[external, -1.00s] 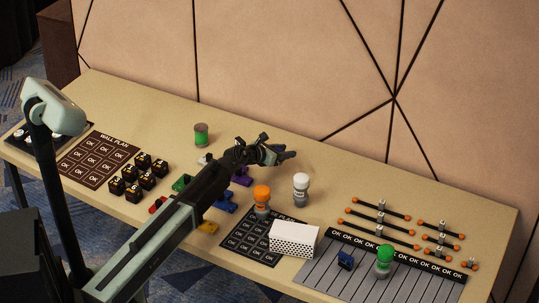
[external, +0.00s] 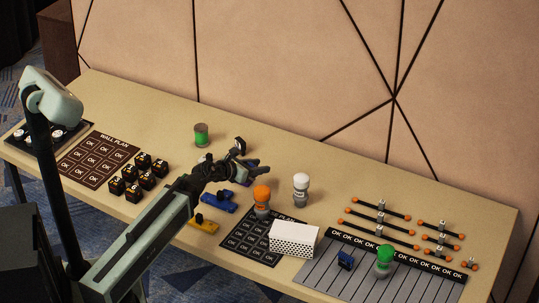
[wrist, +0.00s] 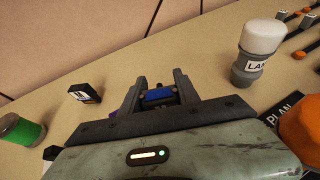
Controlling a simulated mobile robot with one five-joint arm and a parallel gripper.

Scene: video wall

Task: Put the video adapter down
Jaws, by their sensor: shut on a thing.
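My gripper (external: 257,171) hangs over the back middle of the table, between the green can and the white-topped bottle. In the wrist view, my gripper (wrist: 160,78) is shut on a small blue piece, which I take for the video adapter (wrist: 158,97). Only its blue part shows between the fingers; the rest is hidden. In the external view it cannot be made out clearly against the dark fingers. I cannot tell whether it touches the table. A black block with a white label (wrist: 85,93) stands apart on the table, left of my gripper in the wrist view.
The green can (external: 201,135) stands behind my arm. The white-topped bottle (external: 301,188) and orange-topped bottle (external: 262,200) stand to the right. A blue block (external: 219,203) and yellow block (external: 204,224) lie near my forearm. The table behind the white-topped bottle is clear.

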